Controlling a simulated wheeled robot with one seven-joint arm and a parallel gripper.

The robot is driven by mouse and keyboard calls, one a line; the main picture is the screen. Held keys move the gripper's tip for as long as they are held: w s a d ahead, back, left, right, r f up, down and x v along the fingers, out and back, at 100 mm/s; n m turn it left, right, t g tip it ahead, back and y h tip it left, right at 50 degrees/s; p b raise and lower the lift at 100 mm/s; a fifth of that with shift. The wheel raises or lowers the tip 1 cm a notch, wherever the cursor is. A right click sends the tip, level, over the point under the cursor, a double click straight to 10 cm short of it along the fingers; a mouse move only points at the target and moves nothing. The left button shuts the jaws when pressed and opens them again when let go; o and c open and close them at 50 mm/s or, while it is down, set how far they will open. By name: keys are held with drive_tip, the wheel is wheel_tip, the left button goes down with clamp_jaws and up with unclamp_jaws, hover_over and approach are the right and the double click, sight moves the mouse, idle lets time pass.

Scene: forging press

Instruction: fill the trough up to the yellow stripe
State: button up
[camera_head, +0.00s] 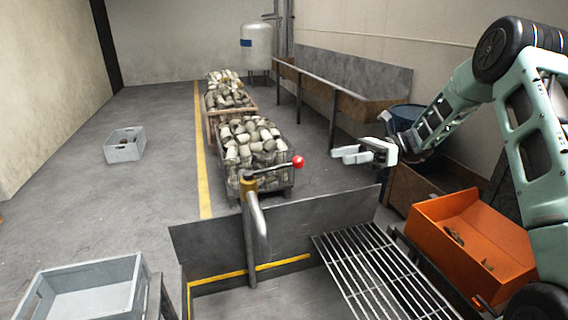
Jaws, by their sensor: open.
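The grey metal trough (210,247) is at the bottom middle, cut off by the picture's lower edge. A yellow stripe (250,270) runs along its inner wall. Below the stripe I see a flat grey surface; I cannot tell whether it is water or bare metal. A grey standpipe (254,222) with a bent spout rises at the trough, with a brass-coloured valve (249,184) on top. The valve's dark lever points right and ends in a red knob (298,162). My gripper (343,155) is open and empty, to the right of the knob and apart from it.
A slatted metal grate (375,265) adjoins the trough on the right, beside an orange bin (460,215) holding a few small pieces. Crates of metal parts (262,180) stand behind the valve. A grey crate (85,262) is at front left. The left floor is mostly clear.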

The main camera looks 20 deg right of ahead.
sight(292, 164)
drive_tip(key=a+p, duration=0.6)
drive_tip(key=a, duration=0.8)
drive_tip(key=shift+a+r, duration=0.15)
drive_tip(key=shift+a, duration=0.2)
drive_tip(key=shift+w+a+p, duration=0.1)
drive_tip(key=shift+a+p, duration=0.2)
drive_tip(key=shift+a, duration=0.45)
clamp_jaws()
